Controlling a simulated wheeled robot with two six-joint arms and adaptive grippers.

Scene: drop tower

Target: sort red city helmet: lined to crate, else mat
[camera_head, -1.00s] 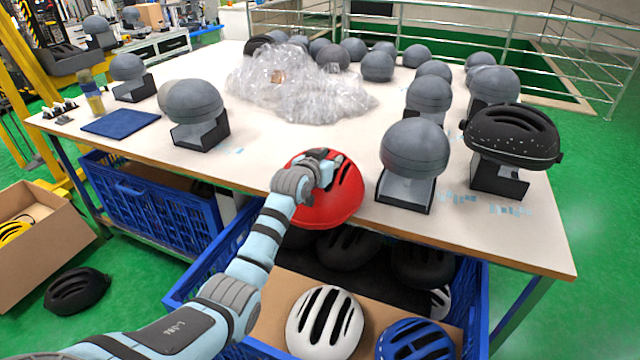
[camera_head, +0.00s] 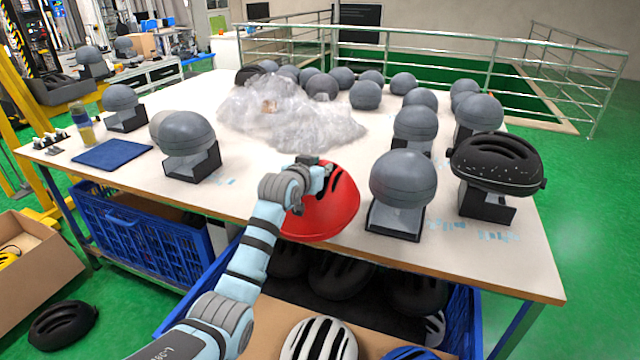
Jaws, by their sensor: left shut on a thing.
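The red city helmet (camera_head: 333,212) is held by my left gripper (camera_head: 318,176) at the table's front edge, above the crate. The gripper is shut on the helmet's upper left side, and the fingertips are partly hidden. The inside of the helmet faces away from view, so I cannot tell whether it is lined. A blue crate (camera_head: 463,318) below the table's front edge holds black, white and blue helmets. A dark blue mat (camera_head: 112,154) lies flat and bare at the table's left end. My right gripper is not in view.
Grey head forms stand around the white table (camera_head: 265,186); one at the right wears a black helmet (camera_head: 497,162). A heap of clear plastic wrap (camera_head: 290,112) covers the back middle. Another blue crate (camera_head: 150,235) stands under the table's left side. A bottle (camera_head: 84,125) stands near the mat.

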